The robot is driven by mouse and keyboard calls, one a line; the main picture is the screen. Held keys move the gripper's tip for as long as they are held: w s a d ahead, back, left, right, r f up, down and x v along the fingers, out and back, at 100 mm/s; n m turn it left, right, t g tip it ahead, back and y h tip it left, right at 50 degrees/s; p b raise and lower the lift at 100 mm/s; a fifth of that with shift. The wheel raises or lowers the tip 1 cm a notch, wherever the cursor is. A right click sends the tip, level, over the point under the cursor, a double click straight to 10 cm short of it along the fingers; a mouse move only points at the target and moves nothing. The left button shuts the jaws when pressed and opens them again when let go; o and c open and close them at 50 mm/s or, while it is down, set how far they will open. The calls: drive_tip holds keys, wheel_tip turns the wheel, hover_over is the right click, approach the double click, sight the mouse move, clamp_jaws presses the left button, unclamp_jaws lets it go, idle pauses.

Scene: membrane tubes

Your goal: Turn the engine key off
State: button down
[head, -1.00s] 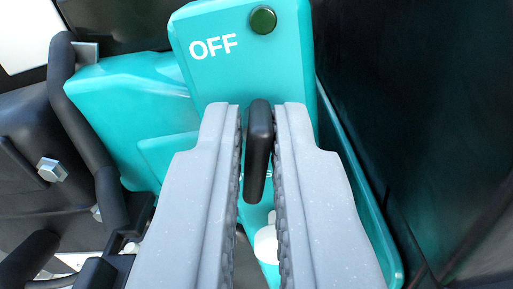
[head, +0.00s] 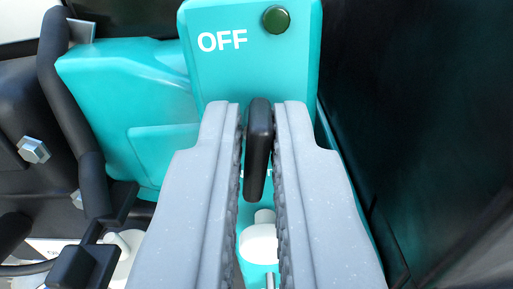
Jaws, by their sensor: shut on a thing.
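The engine key (head: 258,150) is a black, narrow, rounded handle in the middle of the head view. It stands upright between the two grey fingers of my gripper (head: 259,135), which are shut on it near their tips. Behind it is a teal panel (head: 225,80) with white "OFF" lettering and a dark green round button or lamp (head: 276,20) at its top. Any lettering lower on the panel is mostly hidden by the fingers and the key.
A teal housing (head: 130,90) lies to the left, with a black hose (head: 65,100) and a hex bolt (head: 34,150) beyond it. A white rounded part (head: 259,240) shows below the key between the fingers. A dark wall (head: 420,100) stands close on the right.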

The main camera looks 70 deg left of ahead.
drive_tip(key=shift+w+d+f, duration=0.1)
drive_tip(key=shift+d, duration=0.05)
idle(1.2)
drive_tip(key=c, duration=1.6)
unclamp_jaws()
drive_tip(key=shift+w, duration=0.15)
drive_tip(key=b+v, duration=0.1)
drive_tip(key=v, duration=1.3)
